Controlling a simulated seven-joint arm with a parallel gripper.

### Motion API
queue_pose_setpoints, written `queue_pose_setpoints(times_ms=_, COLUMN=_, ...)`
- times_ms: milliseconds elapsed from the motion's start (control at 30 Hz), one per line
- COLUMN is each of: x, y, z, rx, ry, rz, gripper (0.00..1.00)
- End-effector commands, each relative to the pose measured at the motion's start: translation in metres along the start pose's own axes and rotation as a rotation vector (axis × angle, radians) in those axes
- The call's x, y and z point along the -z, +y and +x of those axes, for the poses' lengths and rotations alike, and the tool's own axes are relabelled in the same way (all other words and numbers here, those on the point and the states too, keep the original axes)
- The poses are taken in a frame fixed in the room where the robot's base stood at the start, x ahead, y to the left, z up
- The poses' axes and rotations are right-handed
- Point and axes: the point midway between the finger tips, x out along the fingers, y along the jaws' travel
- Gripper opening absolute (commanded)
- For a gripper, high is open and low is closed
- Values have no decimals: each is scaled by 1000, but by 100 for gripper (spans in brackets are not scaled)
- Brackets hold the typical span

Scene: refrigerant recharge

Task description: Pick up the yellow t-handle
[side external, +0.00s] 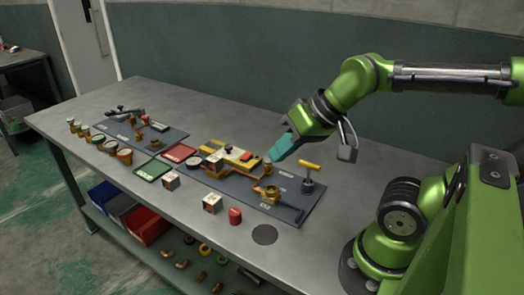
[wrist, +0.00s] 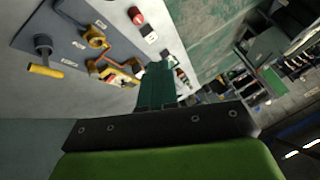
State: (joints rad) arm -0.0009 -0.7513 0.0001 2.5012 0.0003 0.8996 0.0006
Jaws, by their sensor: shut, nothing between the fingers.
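The yellow t-handle (side external: 311,165) sits upright on a dark stem at the right end of the grey mat. In the wrist view the yellow t-handle (wrist: 46,71) is at the far left. My gripper (side external: 272,158) has teal fingers and is shut and empty. It is in the air above the mat, to the left of the t-handle and apart from it. In the wrist view my gripper (wrist: 157,66) points away from the t-handle, toward the middle of the picture.
Brass fittings (side external: 271,192) and a yellow device (side external: 228,152) are on the mat near the t-handle. A red cylinder (side external: 235,215) and a white-sided block (side external: 212,203) stand at the front. Several round gauges (side external: 109,147) line the left front. The tabletop right of the mat is mostly clear.

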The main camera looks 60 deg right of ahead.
Motion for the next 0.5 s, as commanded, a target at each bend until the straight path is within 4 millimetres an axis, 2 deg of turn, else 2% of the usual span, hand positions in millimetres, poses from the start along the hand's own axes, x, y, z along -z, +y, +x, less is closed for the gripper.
queue_pose_setpoints(times_ms=100, x=0, y=0, z=0, rx=0, ry=0, rz=0, gripper=0)
queue_pose_setpoints(times_ms=133, x=0, y=0, z=0, rx=-1, ry=0, rz=0, gripper=3)
queue_pose_setpoints(times_ms=400, x=0, y=0, z=0, rx=-1, ry=0, rz=0, gripper=44)
queue_pose_setpoints(times_ms=500, x=0, y=0, z=0, rx=-1, ry=0, rz=0, gripper=47)
